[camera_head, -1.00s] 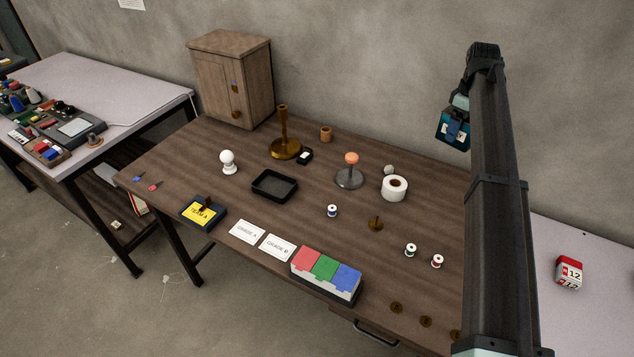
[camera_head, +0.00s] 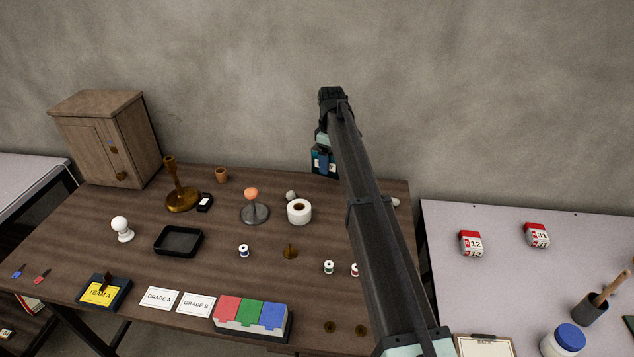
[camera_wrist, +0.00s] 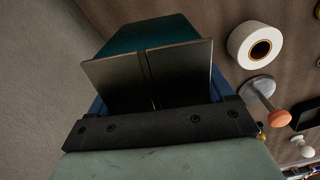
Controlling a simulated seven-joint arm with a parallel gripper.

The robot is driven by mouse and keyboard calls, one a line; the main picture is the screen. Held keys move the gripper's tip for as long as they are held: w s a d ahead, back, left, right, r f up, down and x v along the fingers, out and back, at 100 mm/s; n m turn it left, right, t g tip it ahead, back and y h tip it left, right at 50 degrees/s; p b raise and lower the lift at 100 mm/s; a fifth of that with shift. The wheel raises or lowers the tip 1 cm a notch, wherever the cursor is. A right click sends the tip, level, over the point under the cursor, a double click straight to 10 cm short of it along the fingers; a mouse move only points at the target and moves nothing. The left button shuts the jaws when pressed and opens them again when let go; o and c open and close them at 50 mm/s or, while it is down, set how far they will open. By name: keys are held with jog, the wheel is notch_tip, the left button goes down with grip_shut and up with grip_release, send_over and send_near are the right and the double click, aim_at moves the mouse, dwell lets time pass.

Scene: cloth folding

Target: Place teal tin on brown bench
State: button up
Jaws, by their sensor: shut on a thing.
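The teal tin (camera_head: 324,168) is held in my gripper (camera_head: 324,150), which is shut on it. It is up near the back wall, above the back right part of the brown bench (camera_head: 150,222). In the wrist view the tin (camera_wrist: 160,32) shows beyond the two flat finger plates of my gripper (camera_wrist: 147,62). The brown bench is a dark wood table with many small things on it. My arm hides part of the bench's right side.
A white tape roll (camera_head: 299,211), an orange-topped stand (camera_head: 253,205), a black tray (camera_head: 178,241) and small spools (camera_head: 328,267) stand on the bench. A wooden cabinet (camera_head: 105,137) is at its back left. A pale table (camera_head: 520,280) is at the right. Bare bench lies around the tray.

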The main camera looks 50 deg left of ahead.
jog(key=shift+f, duration=3.95)
jog(key=o, duration=1.1)
jog(key=shift+f, duration=0.15)
jog(key=shift+o, duration=0.2)
notch_tip(320, 180, up, 12)
jog(key=shift+r, duration=0.15)
